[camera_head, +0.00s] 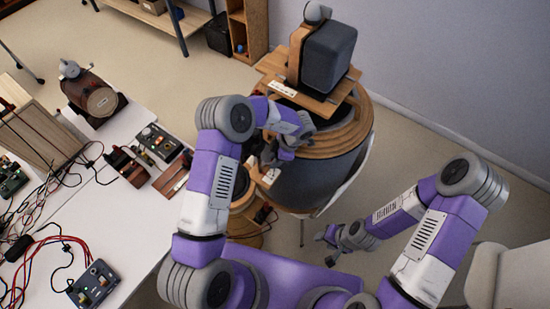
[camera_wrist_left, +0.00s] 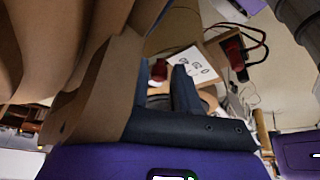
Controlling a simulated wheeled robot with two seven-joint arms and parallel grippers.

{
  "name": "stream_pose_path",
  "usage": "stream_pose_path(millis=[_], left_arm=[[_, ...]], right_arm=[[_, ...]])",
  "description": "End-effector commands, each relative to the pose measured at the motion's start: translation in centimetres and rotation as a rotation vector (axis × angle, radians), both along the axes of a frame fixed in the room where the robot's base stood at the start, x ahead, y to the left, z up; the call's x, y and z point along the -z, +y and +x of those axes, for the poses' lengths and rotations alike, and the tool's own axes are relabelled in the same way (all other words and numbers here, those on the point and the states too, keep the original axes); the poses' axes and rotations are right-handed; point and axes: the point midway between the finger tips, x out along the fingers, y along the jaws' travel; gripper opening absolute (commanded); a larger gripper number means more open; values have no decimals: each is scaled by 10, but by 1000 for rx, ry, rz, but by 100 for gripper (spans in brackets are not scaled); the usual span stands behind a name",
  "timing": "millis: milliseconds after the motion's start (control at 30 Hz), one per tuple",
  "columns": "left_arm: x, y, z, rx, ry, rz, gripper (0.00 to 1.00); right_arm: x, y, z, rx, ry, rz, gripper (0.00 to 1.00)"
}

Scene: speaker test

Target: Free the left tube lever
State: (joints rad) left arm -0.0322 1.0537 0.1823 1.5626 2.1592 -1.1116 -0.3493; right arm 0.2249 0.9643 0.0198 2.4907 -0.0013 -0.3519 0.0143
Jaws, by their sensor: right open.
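The large dark round speaker device with wooden bands (camera_head: 320,185) stands right of the table. A white marked plate (camera_wrist_left: 192,66) shows past my left fingers in the left wrist view. A small red piece (camera_wrist_left: 158,70) appears in the gap between those fingers; whether it is the tube lever, and whether they touch it, I cannot tell. My left gripper (camera_head: 266,160) is at the device's left side, by a white plate (camera_head: 270,176); its fingers also show in the wrist view (camera_wrist_left: 160,86). My right gripper (camera_head: 332,238) is open and empty, low in front of the device.
A dark box-shaped speaker (camera_head: 328,52) stands on the device's wooden top. The white table (camera_head: 125,215) at left holds wiring, a control box (camera_head: 94,285) and several parts. A wooden shelf (camera_head: 248,28) stands behind. Floor (camera_head: 410,150) is clear at right.

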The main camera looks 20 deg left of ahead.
Motion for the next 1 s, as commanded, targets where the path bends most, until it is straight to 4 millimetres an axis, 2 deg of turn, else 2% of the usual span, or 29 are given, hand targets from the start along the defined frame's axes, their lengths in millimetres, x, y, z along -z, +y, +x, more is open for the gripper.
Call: stream_pose_path(millis=[33, 200, 367, 567, 733, 1000], left_arm=[[0, 0, 0, 0, 0, 0, 25], [0, 0, 0, 0, 0, 0, 0], [-1, 0, 0, 7, 1, 1, 0], [-4, -1, -8, 145, 4, 1, 0], [-1, -2, -14, 305, 0, 1, 0], [-1, -2, -15, 346, -1, 2, 0]], right_arm=[[0, 0, 0, 0, 0, 0, 45], [0, 0, 0, 0, 0, 0, 45], [-2, 0, 0, 0, 0, 0, 45], [-22, 0, 0, 0, 0, 0, 45], [-18, 0, 0, 0, 0, 0, 45], [-18, 0, 0, 0, 0, 0, 45]])
